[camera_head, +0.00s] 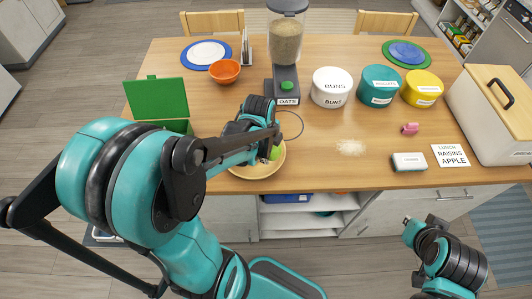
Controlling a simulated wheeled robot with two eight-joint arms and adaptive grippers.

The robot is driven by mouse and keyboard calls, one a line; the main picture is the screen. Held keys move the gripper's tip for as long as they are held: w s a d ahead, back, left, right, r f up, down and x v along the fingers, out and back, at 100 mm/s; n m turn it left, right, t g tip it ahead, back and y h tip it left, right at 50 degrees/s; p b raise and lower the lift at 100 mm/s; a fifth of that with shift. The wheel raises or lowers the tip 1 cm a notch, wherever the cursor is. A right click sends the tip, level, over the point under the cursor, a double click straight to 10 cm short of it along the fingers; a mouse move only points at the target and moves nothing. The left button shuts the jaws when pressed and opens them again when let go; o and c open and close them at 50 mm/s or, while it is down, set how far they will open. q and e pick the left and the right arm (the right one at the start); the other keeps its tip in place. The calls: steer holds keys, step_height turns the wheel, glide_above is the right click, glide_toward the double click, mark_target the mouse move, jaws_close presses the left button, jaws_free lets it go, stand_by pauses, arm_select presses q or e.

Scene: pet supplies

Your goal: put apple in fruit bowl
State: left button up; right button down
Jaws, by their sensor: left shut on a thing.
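A green apple (274,153) shows in small part at the tip of my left gripper (272,148), which is shut on it. The gripper and apple are over a wooden fruit bowl (262,172) at the table's front edge. My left arm hides much of the bowl and most of the apple. I cannot tell whether the apple touches the bowl. My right gripper (412,226) is low at the lower right, in front of the table and away from the bowl. Its fingers are too unclear to tell open from shut.
An oats dispenser (287,50) stands behind the bowl. A green box (156,100) is to the left, and an orange bowl (225,71) is farther back. Canisters (332,88), a bread bin (498,110) and a note (451,156) are to the right. Bare tabletop lies right of the bowl.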

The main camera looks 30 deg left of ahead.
arm_select(q)
steer(key=w+a+f, duration=0.1)
steer(key=a, duration=0.1)
steer(key=w+a+f+b, duration=0.1)
steer(key=w+f, duration=0.1)
steer(key=shift+w+a, duration=0.1)
steer(key=shift+a, duration=0.25)
steer(key=shift+s+b+x, duration=0.25)
steer(key=shift+b+x, duration=0.1)
steer(key=shift+x, duration=0.6)
steer(key=shift+s+b+x, duration=0.2)
steer(key=shift+b+x, duration=0.15)
steer(key=shift+x, duration=0.65)
steer(key=shift+f, duration=0.1)
steer(key=shift+f, duration=0.1)
steer(key=o, duration=1.2)
